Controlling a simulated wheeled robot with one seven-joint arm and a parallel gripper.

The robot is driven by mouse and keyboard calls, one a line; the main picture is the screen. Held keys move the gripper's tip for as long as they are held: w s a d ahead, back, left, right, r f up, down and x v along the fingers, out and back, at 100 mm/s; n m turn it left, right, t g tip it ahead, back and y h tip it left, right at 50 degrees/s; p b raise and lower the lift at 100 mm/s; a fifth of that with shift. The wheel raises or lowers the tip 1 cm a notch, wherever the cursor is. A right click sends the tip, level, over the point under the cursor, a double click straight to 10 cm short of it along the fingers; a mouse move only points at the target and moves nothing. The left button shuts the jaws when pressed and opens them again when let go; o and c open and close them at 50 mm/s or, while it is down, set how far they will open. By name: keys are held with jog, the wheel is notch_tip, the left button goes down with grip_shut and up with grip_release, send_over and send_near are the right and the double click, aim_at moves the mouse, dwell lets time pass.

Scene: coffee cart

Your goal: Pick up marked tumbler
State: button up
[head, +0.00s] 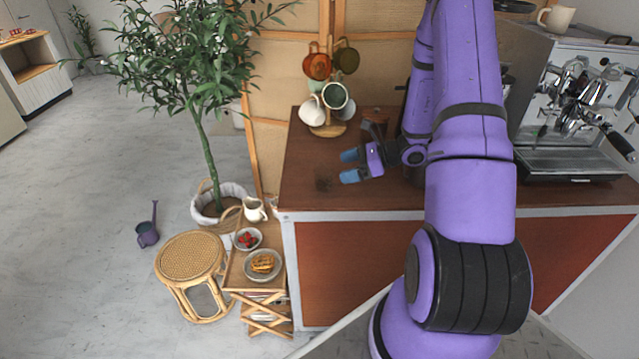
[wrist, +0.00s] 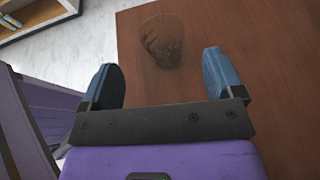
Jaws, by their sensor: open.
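The marked tumbler (wrist: 161,45) is a clear glass with dark marks on it, standing on the brown counter. In the head view the tumbler (head: 323,184) shows faintly near the counter's left part. My gripper (head: 349,168) is open and empty, with blue fingertips pointing left toward the tumbler. In the wrist view my gripper (wrist: 163,80) has its two fingers spread wide, and the tumbler appears ahead of the gap between them, not touching either finger.
A mug tree (head: 328,130) with several mugs stands behind the gripper on the counter (head: 300,200). An espresso machine (head: 570,110) is at the right. A small folding table (head: 262,290) with plates, a stool (head: 190,260) and a potted plant (head: 215,205) stand left of the counter.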

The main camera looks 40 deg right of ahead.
aim_at(324, 172)
jog(key=x, duration=0.7)
jog(key=shift+w+f, duration=0.15)
jog(key=shift+w, duration=0.05)
jog(key=c, duration=1)
